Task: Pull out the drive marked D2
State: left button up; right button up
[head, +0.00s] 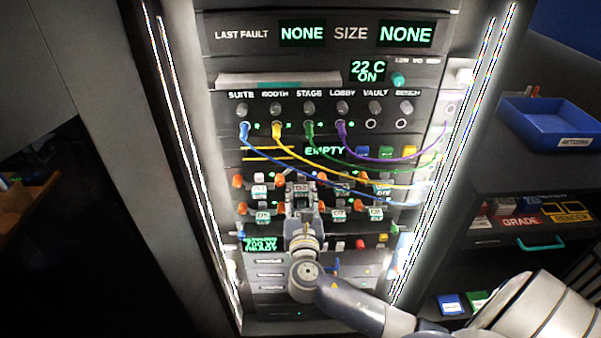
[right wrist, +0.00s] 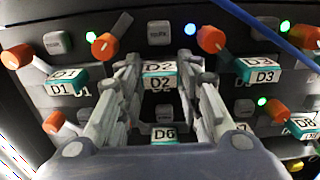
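The drive marked D2 (right wrist: 160,83) has a white and teal label tab and sits in the upper drive row. It also shows in the head view (head: 302,187), partly covered by my right gripper. My right gripper (right wrist: 159,68) is in front of D2, with one finger on each side of its tab. The gaps are too small to tell whether the fingers touch the tab. An orange-ended lever (right wrist: 105,46) is left of D2, and a blue light (right wrist: 190,29) is at its upper right. My left gripper is not in view.
Drives D1 (right wrist: 65,83) and D3 (right wrist: 259,71) flank D2, and D6 (right wrist: 164,135) is below it. Orange levers stick out close to my fingers. Coloured cables (head: 379,158) hang across the rack at the right. A blue tray (head: 548,118) stands on the right shelf.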

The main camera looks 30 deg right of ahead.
jog(key=shift+o, duration=0.8)
jog(key=shift+c, duration=1)
jog(key=p+v, duration=0.2)
jog(key=v, duration=0.6)
jog(key=shift+s, duration=0.15)
jog(key=p+v, duration=0.1)
jog(key=v, duration=0.6)
jog(key=shift+s+a, duration=0.2)
jog(key=shift+s, duration=0.1)
dwell(0.5)
dwell(0.3)
